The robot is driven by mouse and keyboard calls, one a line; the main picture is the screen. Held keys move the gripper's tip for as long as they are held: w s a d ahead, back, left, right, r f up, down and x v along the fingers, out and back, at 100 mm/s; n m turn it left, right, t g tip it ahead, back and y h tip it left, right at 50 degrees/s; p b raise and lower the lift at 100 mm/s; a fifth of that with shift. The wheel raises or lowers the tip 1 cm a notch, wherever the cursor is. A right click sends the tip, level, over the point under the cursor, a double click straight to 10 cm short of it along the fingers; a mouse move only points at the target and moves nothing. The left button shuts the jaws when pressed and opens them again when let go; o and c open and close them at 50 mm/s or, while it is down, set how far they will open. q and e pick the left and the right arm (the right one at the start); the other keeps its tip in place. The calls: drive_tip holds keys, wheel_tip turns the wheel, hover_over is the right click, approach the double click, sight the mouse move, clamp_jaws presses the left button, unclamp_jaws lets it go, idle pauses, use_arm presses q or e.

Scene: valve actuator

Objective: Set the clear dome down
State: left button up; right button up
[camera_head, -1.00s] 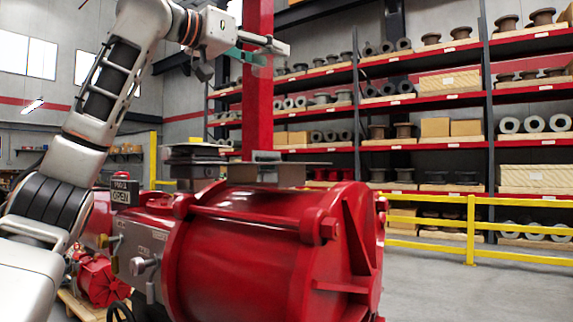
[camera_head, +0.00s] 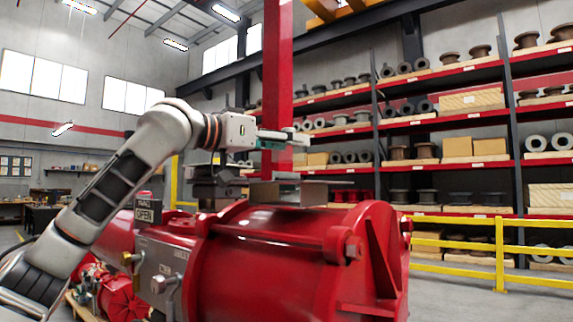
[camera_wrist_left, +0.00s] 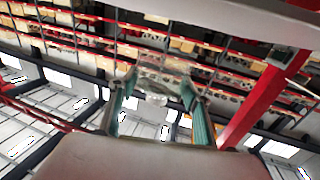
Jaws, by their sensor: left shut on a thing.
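My left gripper (camera_head: 296,140) reaches in from the left in the head view, above the top of the large red valve actuator (camera_head: 290,255). In the left wrist view its two teal fingers (camera_wrist_left: 160,95) are shut on the clear dome (camera_wrist_left: 157,76), which is see-through and hard to outline. The dome cannot be made out clearly in the head view. A flat grey plate and bracket (camera_head: 290,190) sit on top of the actuator, below the gripper, with a visible gap. My right gripper is in neither view.
A dark round stacked part (camera_head: 215,182) stands on the actuator, left of the plate. A red post (camera_head: 278,80) rises behind. Red shelves (camera_head: 440,120) with spools and boxes and a yellow railing (camera_head: 500,250) are farther back. An OPEN sign (camera_head: 148,211) is at the left.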

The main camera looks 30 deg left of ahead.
sight(276, 160)
use_arm(q)
drive_tip(key=shift+f+b, duration=0.3)
drive_tip(key=shift+f, duration=1.85)
drive_tip(key=o, duration=1.1)
drive_tip(key=shift+r, duration=0.1)
drive_tip(key=b+v, duration=0.1)
drive_tip(key=v, duration=1.1)
